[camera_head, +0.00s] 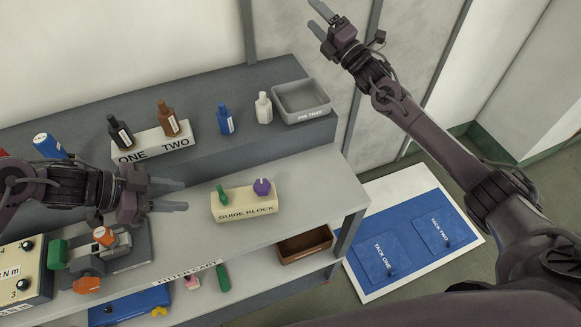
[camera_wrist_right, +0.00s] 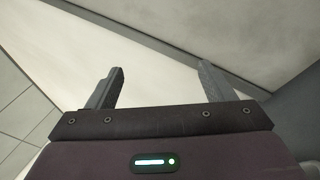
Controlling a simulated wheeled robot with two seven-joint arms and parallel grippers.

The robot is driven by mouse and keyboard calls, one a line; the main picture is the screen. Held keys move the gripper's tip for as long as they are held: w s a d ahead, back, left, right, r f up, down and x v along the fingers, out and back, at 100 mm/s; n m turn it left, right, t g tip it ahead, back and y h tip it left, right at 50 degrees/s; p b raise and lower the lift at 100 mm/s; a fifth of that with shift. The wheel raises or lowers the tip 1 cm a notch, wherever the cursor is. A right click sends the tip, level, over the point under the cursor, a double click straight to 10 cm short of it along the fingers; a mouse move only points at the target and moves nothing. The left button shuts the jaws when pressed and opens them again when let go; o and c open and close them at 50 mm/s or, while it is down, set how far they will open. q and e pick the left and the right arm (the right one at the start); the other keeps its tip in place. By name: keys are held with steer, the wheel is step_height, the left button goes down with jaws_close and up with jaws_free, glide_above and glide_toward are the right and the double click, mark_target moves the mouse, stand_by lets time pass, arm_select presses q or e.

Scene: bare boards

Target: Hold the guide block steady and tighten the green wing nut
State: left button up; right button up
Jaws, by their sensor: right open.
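The cream guide block (camera_head: 245,205) sits on the grey bench, its label facing the front. The green wing nut (camera_head: 221,193) stands on its left end, and a purple knob (camera_head: 262,187) stands on its right end. My left gripper (camera_head: 184,195) is to the left of the block, its two fingers apart and pointing toward it, with nothing between them. My right gripper (camera_head: 319,19) is raised far from the block, near the back wall. In the right wrist view its fingers (camera_wrist_right: 160,88) are open and empty, facing a pale wall.
Several bottles, including a blue one (camera_head: 225,119), stand on the raised back shelf beside the grey pin tray (camera_head: 303,101). A clamp-like device (camera_head: 90,262) sits at the bench's left. A brown bin (camera_head: 304,244) is on the lower shelf. A blue mat (camera_head: 405,240) lies at right.

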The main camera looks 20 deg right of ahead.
steer(key=s+a+r+n+g+y, duration=0.4)
steer(key=a+r+n+y, duration=0.15)
steer(key=r+n, duration=0.25)
steer(key=s+a+r+n+g+y, duration=0.45)
steer(key=r+n+y, duration=0.2)
steer(key=r, duration=0.25)
steer(key=s+a+r+n+g+y, duration=0.1)
steer(key=s+a+r+n+g, duration=0.1)
steer(key=s+a+n+g, duration=0.5)
steer(key=n+g+h, duration=0.3)
steer(key=n+h, duration=0.1)
steer(key=h, duration=0.2)
glide_toward(259, 196)
step_height(259, 196, up, 5)
steer(key=w+a, duration=0.2)
steer(key=f, duration=0.7)
steer(key=shift+a+f, duration=0.25)
steer(key=shift+f, duration=0.05)
steer(key=a, duration=0.7)
steer(key=shift+w+a+f, duration=0.2)
